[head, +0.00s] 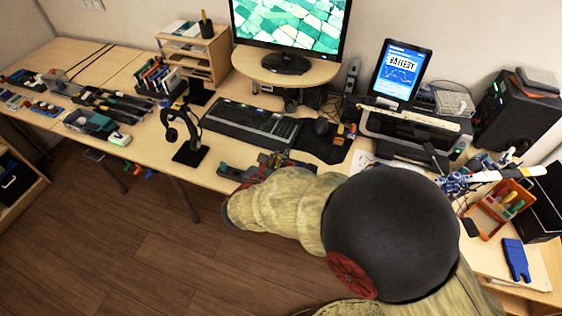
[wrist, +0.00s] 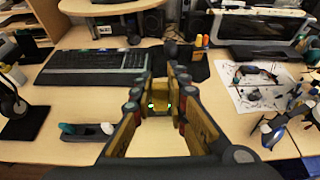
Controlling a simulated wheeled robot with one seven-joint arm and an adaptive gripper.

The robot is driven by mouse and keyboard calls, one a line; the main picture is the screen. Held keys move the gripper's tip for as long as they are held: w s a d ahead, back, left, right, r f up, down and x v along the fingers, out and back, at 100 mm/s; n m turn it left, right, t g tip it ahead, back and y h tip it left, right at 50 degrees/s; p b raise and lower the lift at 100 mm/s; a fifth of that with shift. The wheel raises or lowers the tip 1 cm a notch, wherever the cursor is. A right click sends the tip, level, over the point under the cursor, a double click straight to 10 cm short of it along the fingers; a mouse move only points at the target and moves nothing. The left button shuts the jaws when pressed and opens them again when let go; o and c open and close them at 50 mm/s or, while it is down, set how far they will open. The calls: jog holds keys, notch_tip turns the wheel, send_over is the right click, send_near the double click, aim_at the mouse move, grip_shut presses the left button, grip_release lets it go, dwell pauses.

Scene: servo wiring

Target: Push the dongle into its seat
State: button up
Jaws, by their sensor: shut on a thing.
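My gripper (wrist: 160,90) is in the lower middle of the wrist view, above the front part of the desk, its yellow-padded fingers drawn together ahead. A small yellowish thing (wrist: 160,101) with bright green and white spots shows between the fingers. It seems to be the dongle, but its shape is mostly hidden by the fingers. In the head view my gripper (head: 277,162) is over the desk's front edge, below the keyboard, partly hidden by my arm. I cannot pick out the dongle's seat in either view.
The keyboard (head: 250,124) lies behind the gripper, with the mouse (head: 320,126) to its right. A headphone stand (head: 190,150) is to the left. A grey holder with a teal-handled tool (wrist: 88,130) lies left of the gripper. A printed sheet (wrist: 262,88) and tools lie right.

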jog(key=w+f+b, duration=0.1)
jog(key=w+f, duration=0.1)
jog(key=w, duration=0.1)
jog(key=w+f+b, duration=0.1)
jog(key=w+f, duration=0.2)
jog(key=w, duration=0.1)
jog(key=w+f+b, duration=0.2)
jog(key=w+f, duration=0.1)
jog(key=w, duration=0.1)
jog(key=shift+d+f, duration=0.1)
jog(key=shift+d, duration=0.05)
jog(key=shift+w+f, duration=0.35)
jog(key=f+b, duration=0.2)
jog(key=f, duration=0.1)
jog(key=shift+w+f, duration=0.2)
jog(key=shift+f, duration=0.1)
jog(key=o, duration=0.9)
jog(key=shift+r, duration=0.15)
jog(key=shift+c, duration=0.2)
jog(key=p+v, duration=0.3)
jog(key=v, duration=0.9)
